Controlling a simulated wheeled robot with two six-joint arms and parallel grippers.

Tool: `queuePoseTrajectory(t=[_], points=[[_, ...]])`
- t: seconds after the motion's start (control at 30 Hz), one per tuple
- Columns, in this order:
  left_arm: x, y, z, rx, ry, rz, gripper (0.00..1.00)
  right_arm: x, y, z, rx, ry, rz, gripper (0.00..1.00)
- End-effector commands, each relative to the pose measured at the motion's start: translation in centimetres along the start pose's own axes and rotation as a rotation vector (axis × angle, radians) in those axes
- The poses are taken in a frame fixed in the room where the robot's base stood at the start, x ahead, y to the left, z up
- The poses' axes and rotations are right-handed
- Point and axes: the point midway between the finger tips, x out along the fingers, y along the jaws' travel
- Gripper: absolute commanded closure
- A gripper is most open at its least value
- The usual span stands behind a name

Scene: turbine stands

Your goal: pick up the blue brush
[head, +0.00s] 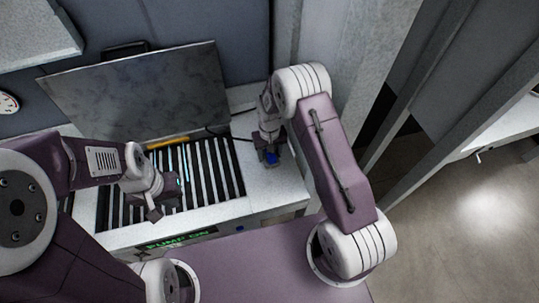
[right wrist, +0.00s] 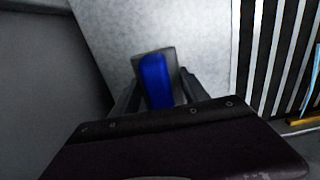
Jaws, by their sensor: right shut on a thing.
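The blue brush (head: 272,158) is at the right end of the light worktop, and in the right wrist view its blue part (right wrist: 155,82) stands out between the two dark fingers. My right gripper (head: 267,155) is shut on it. Whether the brush touches the worktop is hard to tell. My left gripper (head: 153,211) is over the slatted grate, well to the left of the brush. Its fingers are too small and dark to show whether they are open or shut.
The slatted grate (head: 204,172) has a raised grey lid (head: 140,95) behind it. A yellow object (head: 168,143) lies at the grate's back edge. A green "PUMP ON" display (head: 176,239) is on the front. A grey pillar (head: 345,60) stands behind my right arm.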

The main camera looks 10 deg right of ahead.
Motion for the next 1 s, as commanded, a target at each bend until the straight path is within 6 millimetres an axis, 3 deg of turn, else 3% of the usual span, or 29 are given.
queuePoseTrajectory(t=[0.3, 0.4, 0.73, 0.77, 0.83, 0.87, 1.0], points=[[1.1, 0.0, 0.1, 0.000, 0.000, 0.000, 1.00, -7.1, 0.0, -0.1, 0.000, 0.007, -0.001, 0.95], [1.2, 0.0, 0.1, 0.000, 0.000, 0.000, 1.00, -8.7, 0.0, -0.1, 0.000, 0.005, 0.000, 0.95], [1.2, 0.0, 0.1, 0.000, 0.000, 0.000, 1.00, -9.5, 0.0, 0.0, 0.000, 0.002, 0.000, 0.95], [1.2, 0.0, 0.1, 0.000, 0.000, 0.000, 1.00, -9.5, 0.0, 0.0, 0.000, 0.002, 0.000, 0.56], [1.2, 0.0, 0.1, 0.000, 0.000, 0.000, 1.00, -9.5, 0.0, 0.0, 0.000, 0.002, 0.000, 0.76], [1.2, 0.0, 0.1, 0.000, 0.000, 0.000, 1.00, -9.5, 0.0, 0.0, 0.000, 0.002, 0.000, 0.80], [1.2, 0.0, 0.1, 0.000, 0.000, 0.000, 1.00, -9.5, 0.0, -0.3, 0.032, 0.001, 0.000, 0.80]])
